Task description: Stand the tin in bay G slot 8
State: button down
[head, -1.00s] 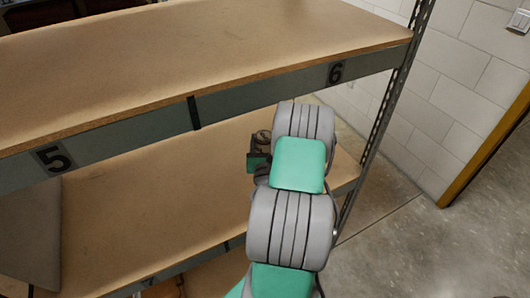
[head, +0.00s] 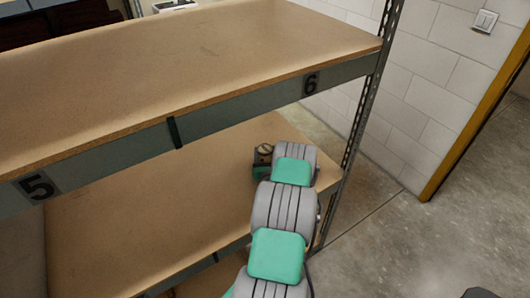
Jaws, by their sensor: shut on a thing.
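My gripper (head: 262,161) shows only in part, as a dark block with a round metal piece at the end of my grey and green arm. It is over the right part of the lower shelf, below the upper board. Its fingertips are hidden. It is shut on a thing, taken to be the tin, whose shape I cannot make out. The lower shelf board (head: 130,215) is bare where it shows. A dark divider (head: 215,257) marks its front edge. My arm covers the edge to the right, and no 8 label is visible.
The upper shelf (head: 200,60) is mostly empty, with labels 5 (head: 37,186) and 6 (head: 310,84) on its front edge. A perforated metal post (head: 362,110) stands close to the right of my arm. A block wall (head: 430,80) and open floor (head: 430,240) lie beyond it.

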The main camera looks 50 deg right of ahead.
jog(key=shift+r, duration=0.1)
jog(key=shift+f, duration=0.2)
jog(key=c, duration=0.5)
grip_release()
jog(key=shift+r, duration=0.1)
jog(key=shift+r, duration=0.3)
jog(key=b+v, duration=0.3)
jog(key=v, duration=0.8)
jog(key=shift+s+f+b, duration=0.1)
jog(key=shift+f+b, duration=0.05)
jog(key=shift+b, duration=0.25)
jog(key=shift+s+a, duration=0.3)
jog(key=shift+a, duration=0.05)
